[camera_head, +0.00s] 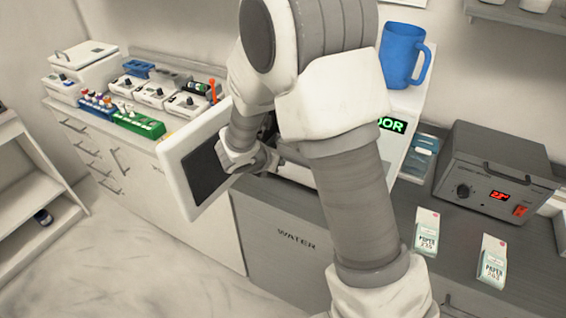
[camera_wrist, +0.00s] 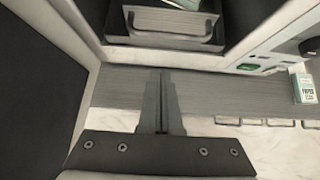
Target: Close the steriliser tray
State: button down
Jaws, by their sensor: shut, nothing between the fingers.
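The steriliser is a white box, mostly behind my arm in the head view, with a green lit display (camera_head: 392,125) reading "OOR" where it shows. Its door (camera_head: 172,168), white-framed with a dark panel, stands open to the left; it also shows at the left of the wrist view (camera_wrist: 35,90). In the wrist view, the grey tray (camera_wrist: 165,40) with a bar handle is at the dark chamber opening, a teal-and-white item partly visible in it. How far it sticks out is unclear. My gripper (camera_wrist: 161,72) is shut and empty, its tips just short of the tray front.
A blue mug (camera_head: 402,55) stands on top of the steriliser. To the right are a grey box device (camera_head: 497,170) with a red display and two small paper packs (camera_head: 426,232). The left counter holds several small devices and a green rack (camera_head: 138,122).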

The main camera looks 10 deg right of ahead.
jog(key=v, duration=0.6)
jog(key=s+d+f+t+h+b, duration=0.2)
jog(key=s+f+t+h+b, duration=0.4)
jog(key=f+t, duration=0.15)
jog(key=p+x, duration=0.2)
jog(key=x, duration=1.1)
jog(key=shift+w+f+y, duration=0.3)
jog(key=shift+w+f, duration=0.05)
jog(key=shift+f, duration=0.35)
